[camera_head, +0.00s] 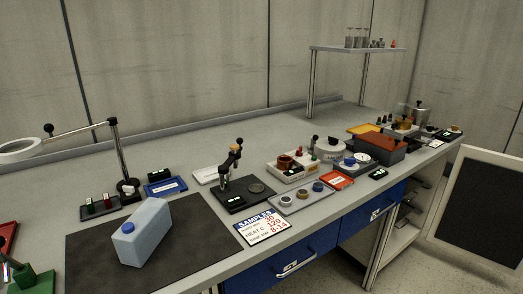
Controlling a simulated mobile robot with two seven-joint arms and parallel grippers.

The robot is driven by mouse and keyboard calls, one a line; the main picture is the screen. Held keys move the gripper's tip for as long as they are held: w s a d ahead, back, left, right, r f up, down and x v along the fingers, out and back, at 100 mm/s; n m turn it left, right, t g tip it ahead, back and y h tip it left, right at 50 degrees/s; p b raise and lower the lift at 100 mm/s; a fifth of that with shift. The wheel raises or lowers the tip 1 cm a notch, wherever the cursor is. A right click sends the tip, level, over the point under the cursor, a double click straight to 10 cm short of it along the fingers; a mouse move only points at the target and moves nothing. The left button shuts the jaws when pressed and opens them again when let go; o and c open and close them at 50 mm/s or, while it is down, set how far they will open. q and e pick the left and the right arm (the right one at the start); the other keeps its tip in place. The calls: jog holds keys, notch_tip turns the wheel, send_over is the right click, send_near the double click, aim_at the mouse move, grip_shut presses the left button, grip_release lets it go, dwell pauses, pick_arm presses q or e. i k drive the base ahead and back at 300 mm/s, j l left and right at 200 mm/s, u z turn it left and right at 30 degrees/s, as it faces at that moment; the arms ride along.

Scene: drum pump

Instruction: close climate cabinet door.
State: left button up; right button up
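The climate cabinet door (485,212), a pale frame around a dark panel, stands open at the right edge of the head view. Its right part is cut off by the picture edge. The climate cabinet (372,257) appears to be the pale, open-fronted unit under the right end of the bench, with shelves (405,212) visible inside. A gap shows between the door's near edge and the cabinet front. No handle on the door can be made out. Neither of my grippers is in view.
The grey bench (190,155) carries a blue canister (143,232) on a dark mat (205,250), a sample card (262,226), trays and instruments. Blue drawers (295,262) with pale handles are beneath. Clear floor (425,272) lies before the cabinet.

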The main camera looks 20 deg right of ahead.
aim_at(478, 217)
jog(key=l, duration=2.9)
jog(key=k+l, duration=0.1)
jog(key=l, duration=2.8)
